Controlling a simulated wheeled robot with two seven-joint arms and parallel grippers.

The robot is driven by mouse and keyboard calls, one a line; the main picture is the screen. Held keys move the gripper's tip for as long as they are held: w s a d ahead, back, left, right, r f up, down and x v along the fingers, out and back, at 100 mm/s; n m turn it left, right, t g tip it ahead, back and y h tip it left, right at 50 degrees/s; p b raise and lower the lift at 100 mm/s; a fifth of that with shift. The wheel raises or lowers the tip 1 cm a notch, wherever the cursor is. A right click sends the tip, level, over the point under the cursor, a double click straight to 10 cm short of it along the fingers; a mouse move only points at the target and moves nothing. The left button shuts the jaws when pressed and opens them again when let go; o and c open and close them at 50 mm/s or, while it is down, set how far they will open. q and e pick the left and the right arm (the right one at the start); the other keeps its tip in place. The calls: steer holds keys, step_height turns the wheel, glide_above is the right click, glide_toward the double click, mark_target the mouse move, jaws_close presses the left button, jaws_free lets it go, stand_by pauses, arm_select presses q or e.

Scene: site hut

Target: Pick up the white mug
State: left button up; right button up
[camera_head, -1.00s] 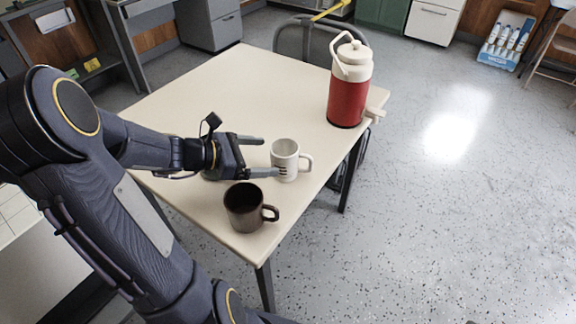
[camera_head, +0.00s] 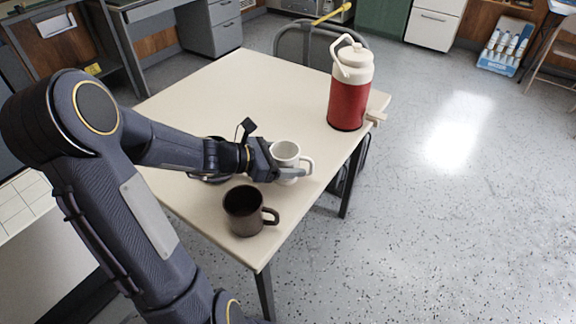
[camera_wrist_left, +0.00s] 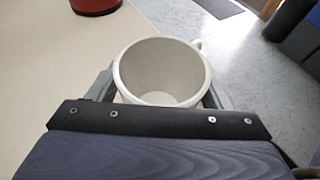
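The white mug (camera_head: 286,153) stands upright near the right edge of the table, its handle to the right. My left gripper (camera_head: 289,174) is around its body, with one finger in front of it and the other hidden behind it. In the left wrist view the empty mug (camera_wrist_left: 162,72) sits between the two spread fingers. The fingers look open, close to its sides; contact is not clear. My right gripper is not in view.
A dark brown mug (camera_head: 244,211) stands close by, nearer the table's front corner. A red and white jug (camera_head: 349,95) stands at the far right of the table (camera_head: 235,85). A dark round item behind my wrist is mostly hidden. The table's far left is clear.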

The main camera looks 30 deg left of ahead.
mark_target(298, 148)
arm_select(q)
steer(key=c, duration=0.9)
steer(key=shift+r, duration=0.15)
steer(key=shift+r, duration=0.2)
steer(key=r+p, duration=0.1)
steer(key=r, duration=0.2)
steer(key=shift+s+r+p, duration=0.2)
steer(key=shift+r+p, duration=0.1)
steer(key=shift+p, duration=0.05)
steer(key=s+d+r+p, duration=0.1)
steer(key=s+r, duration=0.2)
steer(key=s, duration=0.1)
steer(key=s+d+r+p, duration=0.1)
steer(key=s+r, duration=0.2)
steer(key=s, duration=0.1)
steer(key=s+d+r+p, duration=0.2)
steer(key=s+r, duration=0.1)
steer(key=s, duration=0.2)
